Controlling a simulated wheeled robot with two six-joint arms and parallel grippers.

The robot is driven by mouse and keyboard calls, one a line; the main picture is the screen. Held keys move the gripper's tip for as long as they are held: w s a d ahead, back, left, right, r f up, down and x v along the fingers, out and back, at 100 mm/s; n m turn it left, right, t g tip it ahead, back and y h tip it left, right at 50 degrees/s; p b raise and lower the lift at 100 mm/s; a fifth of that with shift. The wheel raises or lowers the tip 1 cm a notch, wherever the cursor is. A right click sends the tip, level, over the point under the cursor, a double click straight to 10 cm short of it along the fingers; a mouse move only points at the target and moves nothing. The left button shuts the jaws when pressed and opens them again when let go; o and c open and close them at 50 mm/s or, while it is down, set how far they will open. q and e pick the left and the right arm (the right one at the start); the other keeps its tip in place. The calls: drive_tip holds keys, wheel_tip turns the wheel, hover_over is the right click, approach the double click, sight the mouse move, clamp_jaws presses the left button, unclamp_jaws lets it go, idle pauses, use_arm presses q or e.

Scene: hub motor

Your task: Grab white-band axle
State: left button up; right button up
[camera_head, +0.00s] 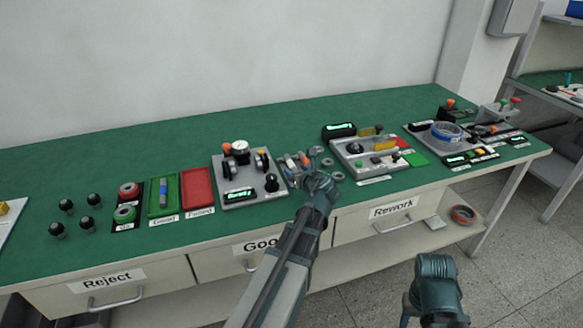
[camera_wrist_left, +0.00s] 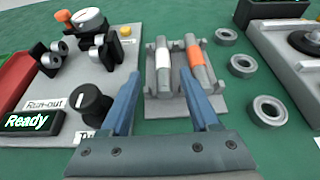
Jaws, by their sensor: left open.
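The white-band axle (camera_wrist_left: 163,65) is a grey shaft with a white band, lying in a grey holder (camera_wrist_left: 186,104). An orange-band axle (camera_wrist_left: 195,62) lies beside it on the right. In the head view the axles (camera_head: 292,161) show small, just beyond my left gripper (camera_head: 318,180). In the left wrist view my left gripper (camera_wrist_left: 164,108) is open and empty, its blue fingers apart, with the axles ahead between and beyond the tips. The near part of the holder sits between the fingers. My right gripper (camera_head: 437,280) is in front of the table, low at the right; its fingers are not clear.
The run-out gauge station (camera_wrist_left: 75,75) with a black knob (camera_wrist_left: 92,100) stands close left of my left gripper. Several bearing rings (camera_wrist_left: 243,66) lie to the right, before another grey station (camera_wrist_left: 290,50). Green and red trays (camera_head: 164,195) lie further left.

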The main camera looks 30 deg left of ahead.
sight(293, 166)
use_arm(q)
drive_tip(key=b+x, duration=0.1)
drive_tip(key=x, duration=0.3)
drive_tip(key=shift+w+d+f, duration=0.1)
drive_tip(key=shift+w+d, duration=0.1)
drive_tip(key=shift+w+a+f+b, duration=0.1)
drive_tip(key=shift+w+a+b, duration=0.2)
drive_tip(key=shift+a, duration=0.1)
drive_tip(key=shift+s, duration=0.1)
drive_tip(key=shift+c, duration=0.4)
clamp_jaws()
idle(0.4)
